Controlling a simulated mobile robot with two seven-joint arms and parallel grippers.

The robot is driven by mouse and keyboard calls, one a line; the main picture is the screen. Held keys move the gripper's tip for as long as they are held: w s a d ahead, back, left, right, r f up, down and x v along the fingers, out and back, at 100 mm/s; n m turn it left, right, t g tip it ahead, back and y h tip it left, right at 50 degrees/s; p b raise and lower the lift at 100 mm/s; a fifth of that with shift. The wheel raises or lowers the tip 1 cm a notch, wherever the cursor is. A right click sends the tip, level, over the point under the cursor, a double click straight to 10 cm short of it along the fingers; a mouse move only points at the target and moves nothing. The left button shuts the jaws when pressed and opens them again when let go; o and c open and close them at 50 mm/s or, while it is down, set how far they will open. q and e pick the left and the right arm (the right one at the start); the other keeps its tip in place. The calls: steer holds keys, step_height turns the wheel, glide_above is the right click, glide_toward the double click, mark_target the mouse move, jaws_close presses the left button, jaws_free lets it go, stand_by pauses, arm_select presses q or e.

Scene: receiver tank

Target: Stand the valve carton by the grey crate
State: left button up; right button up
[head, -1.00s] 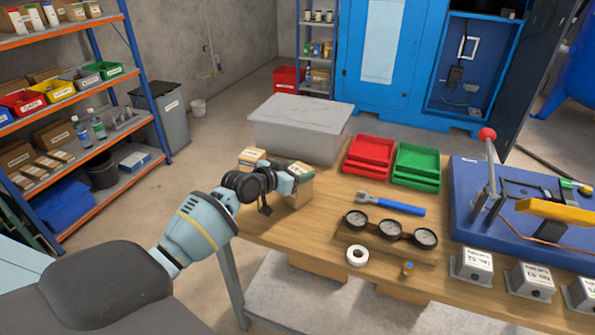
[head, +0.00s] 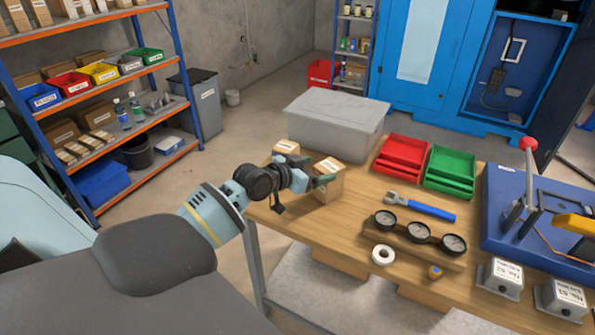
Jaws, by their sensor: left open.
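Two small brown cartons stand on the wooden table's left end, near the grey crate (head: 337,123). The nearer carton (head: 326,190) shows a pale label on its top. The farther carton (head: 286,147) is partly hidden behind my left gripper. I cannot read which is the valve carton. My left gripper (head: 313,172) is open at the nearer carton, its fingers close to the carton's top and left side. Whether they touch it I cannot tell. The crate is lidded and stands just behind both cartons. My right gripper is not in view.
Red trays (head: 402,155) and green trays (head: 450,168) lie right of the crate. A blue-handled tool (head: 430,210), a gauge board (head: 415,235) and a white tape roll (head: 383,254) lie in front. A blue fixture (head: 510,215) fills the table's right side.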

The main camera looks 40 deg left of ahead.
arm_select(q)
steer(key=d+v, duration=0.1)
steer(key=v, duration=0.5)
steer(key=shift+a, duration=0.5)
steer(key=shift+s, duration=0.15)
